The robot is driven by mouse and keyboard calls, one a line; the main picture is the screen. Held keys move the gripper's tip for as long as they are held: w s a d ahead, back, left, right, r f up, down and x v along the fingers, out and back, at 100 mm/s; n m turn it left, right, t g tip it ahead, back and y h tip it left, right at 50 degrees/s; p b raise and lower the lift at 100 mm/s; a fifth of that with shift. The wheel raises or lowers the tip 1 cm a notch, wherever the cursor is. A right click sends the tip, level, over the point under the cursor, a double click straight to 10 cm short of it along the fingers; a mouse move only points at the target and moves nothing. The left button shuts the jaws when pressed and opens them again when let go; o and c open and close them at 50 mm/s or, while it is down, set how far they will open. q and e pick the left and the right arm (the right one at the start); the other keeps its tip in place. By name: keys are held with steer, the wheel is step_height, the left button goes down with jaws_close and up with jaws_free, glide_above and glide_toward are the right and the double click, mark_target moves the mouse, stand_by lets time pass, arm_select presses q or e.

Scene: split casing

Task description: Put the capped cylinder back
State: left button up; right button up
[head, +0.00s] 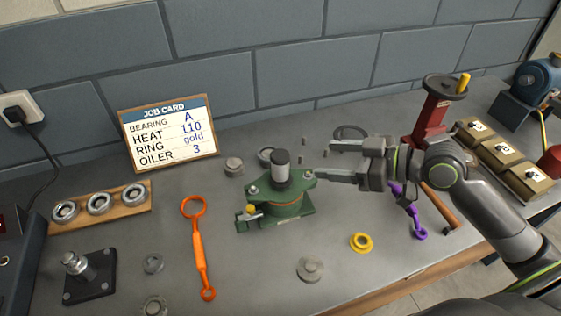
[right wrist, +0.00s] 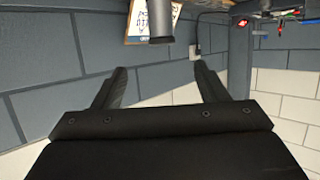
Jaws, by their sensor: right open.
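A capped cylinder (head: 281,172), grey with a dark top, stands upright in the top of the green casing (head: 285,208) at the middle of the bench. The cylinder also shows at the top edge of the right wrist view (right wrist: 160,18), beyond my fingers and between their lines. My right gripper (head: 326,160) is open, just right of the cylinder and close to it, with its fingers pointing left. No object shows between the fingers, which also appear in the right wrist view (right wrist: 160,85). My left gripper is not in view.
A job card (head: 168,132) leans at the back wall. A wooden rack with several bearings (head: 98,204) and an orange wrench (head: 198,248) lie left. A yellow ring (head: 361,243) and purple tool (head: 411,212) lie right. A red press (head: 436,108) stands behind my right arm.

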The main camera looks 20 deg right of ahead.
mark_target(286, 156)
steer(key=p+x, duration=0.1)
steer(key=x, duration=0.6)
steer(key=shift+w+a, duration=0.2)
steer(key=shift+a, duration=0.1)
steer(key=shift+p+x, duration=0.4)
steer(key=shift+x, duration=0.65)
steer(key=shift+w+a+f+p, duration=0.15)
steer(key=shift+w+a+p, duration=0.05)
steer(key=shift+a+p, duration=0.15)
steer(key=p+x, duration=0.1)
steer(key=x, duration=0.2)
steer(key=shift+w+a+f, duration=0.35)
steer(key=shift+a+f, duration=0.05)
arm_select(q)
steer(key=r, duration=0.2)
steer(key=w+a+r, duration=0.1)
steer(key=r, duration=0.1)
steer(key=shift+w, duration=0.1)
